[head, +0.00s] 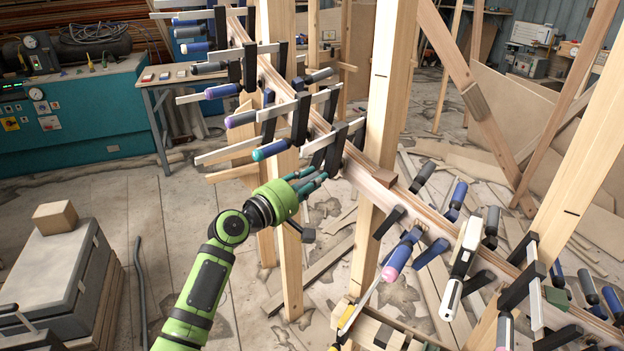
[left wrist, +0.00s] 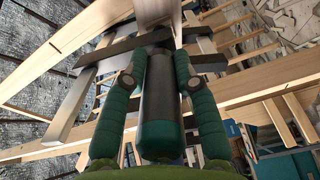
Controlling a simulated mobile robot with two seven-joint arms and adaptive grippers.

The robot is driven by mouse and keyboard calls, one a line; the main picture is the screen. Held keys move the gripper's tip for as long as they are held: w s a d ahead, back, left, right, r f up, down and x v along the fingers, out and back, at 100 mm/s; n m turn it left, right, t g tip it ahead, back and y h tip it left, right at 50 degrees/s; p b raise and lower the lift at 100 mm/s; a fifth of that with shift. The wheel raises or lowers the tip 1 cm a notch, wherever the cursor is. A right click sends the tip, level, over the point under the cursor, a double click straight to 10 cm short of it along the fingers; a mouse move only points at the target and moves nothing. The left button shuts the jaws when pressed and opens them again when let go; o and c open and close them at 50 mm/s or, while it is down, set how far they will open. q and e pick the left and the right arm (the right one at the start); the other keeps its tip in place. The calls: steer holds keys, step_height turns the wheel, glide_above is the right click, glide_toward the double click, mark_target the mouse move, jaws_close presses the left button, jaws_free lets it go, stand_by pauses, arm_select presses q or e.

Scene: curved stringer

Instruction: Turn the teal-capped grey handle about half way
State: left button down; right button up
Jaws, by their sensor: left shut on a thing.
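The teal-capped grey handle (left wrist: 158,105) fills the middle of the left wrist view, its dark grey barrel running away from me and its teal cap closest. My left gripper (head: 314,181) reaches it from the lower left in the head view. Its teal fingers lie on both sides of the handle and are shut on it. In the head view the fingers mostly hide the handle. The clamp's dark jaws and bar (left wrist: 80,95) show beyond the fingers in the left wrist view. My right gripper is in neither view.
The curved wooden stringer (head: 372,182) runs diagonally, lined with several clamps. A blue handle with a teal cap (head: 271,150) is just above my left gripper. Wooden posts (head: 388,90) stand close by. A grey case (head: 55,272) is at the left; open floor lies between.

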arm_select(q)
steer(key=shift+w+a+r, duration=0.15)
steer(key=shift+a+r, duration=0.05)
steer(key=shift+r, duration=0.05)
steer(key=c, duration=1)
jaws_free()
steer(key=shift+f, duration=0.2)
steer(key=shift+s+a+f, duration=0.1)
steer(key=shift+s+a, duration=0.05)
steer(key=shift+s, duration=0.1)
steer(key=v, duration=1.1)
steer(key=shift+s+a, duration=0.1)
steer(key=shift+a, duration=0.1)
